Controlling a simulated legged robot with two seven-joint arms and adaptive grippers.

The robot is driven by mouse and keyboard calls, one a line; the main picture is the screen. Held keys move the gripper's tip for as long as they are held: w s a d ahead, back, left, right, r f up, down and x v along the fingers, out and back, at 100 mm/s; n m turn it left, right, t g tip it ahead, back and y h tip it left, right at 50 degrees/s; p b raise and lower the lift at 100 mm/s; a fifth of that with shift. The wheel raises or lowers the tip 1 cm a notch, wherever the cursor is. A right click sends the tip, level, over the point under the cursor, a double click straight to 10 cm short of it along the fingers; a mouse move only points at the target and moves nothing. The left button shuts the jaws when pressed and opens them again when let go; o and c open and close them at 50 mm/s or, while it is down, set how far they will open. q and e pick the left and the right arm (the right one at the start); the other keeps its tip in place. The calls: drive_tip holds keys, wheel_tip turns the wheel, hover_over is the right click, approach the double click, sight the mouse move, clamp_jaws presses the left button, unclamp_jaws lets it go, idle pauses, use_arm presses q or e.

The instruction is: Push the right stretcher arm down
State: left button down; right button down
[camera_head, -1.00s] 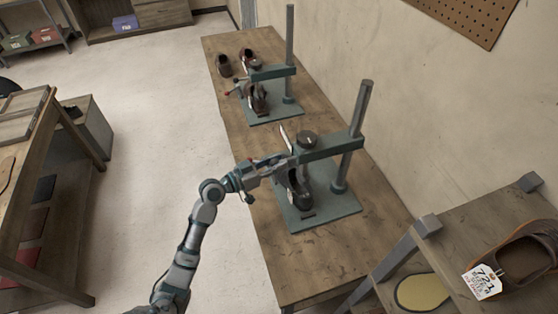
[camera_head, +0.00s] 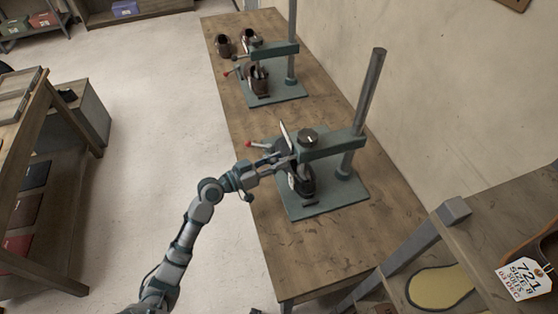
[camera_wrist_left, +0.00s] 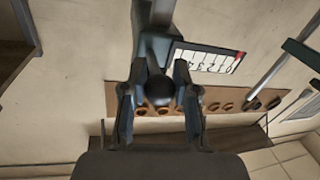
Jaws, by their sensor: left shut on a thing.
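A dark shoe (camera_head: 302,180) sits under the arm on the base. My left gripper (camera_head: 284,161) is at the arm's left end, above the shoe. In the left wrist view, its fingers (camera_wrist_left: 160,92) are shut around a dark round end; the contact is partly hidden in the head view. My right gripper is not in view.
A second stretcher (camera_head: 275,50) stands farther back on the wooden bench (camera_head: 285,250), with loose shoes (camera_head: 222,45) beside it. A red-tipped lever (camera_head: 250,143) sticks out left of the near stretcher. A shelf (camera_head: 455,208) with a tagged shoe is at front right.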

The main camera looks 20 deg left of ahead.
use_arm(q)
drive_tip(key=shift+f, duration=0.5)
drive_tip(key=c, duration=1.1)
unclamp_jaws()
drive_tip(key=shift+s, duration=0.1)
drive_tip(key=shift+c, duration=0.2)
drive_tip(key=shift+o, duration=1.4)
drive_tip(key=shift+a, duration=0.2)
drive_tip(key=shift+a+r, duration=0.15)
drive_tip(key=shift+a, duration=0.15)
drive_tip(key=shift+s+a, duration=0.3)
drive_tip(key=shift+s, duration=0.15)
drive_tip(key=v, duration=1.1)
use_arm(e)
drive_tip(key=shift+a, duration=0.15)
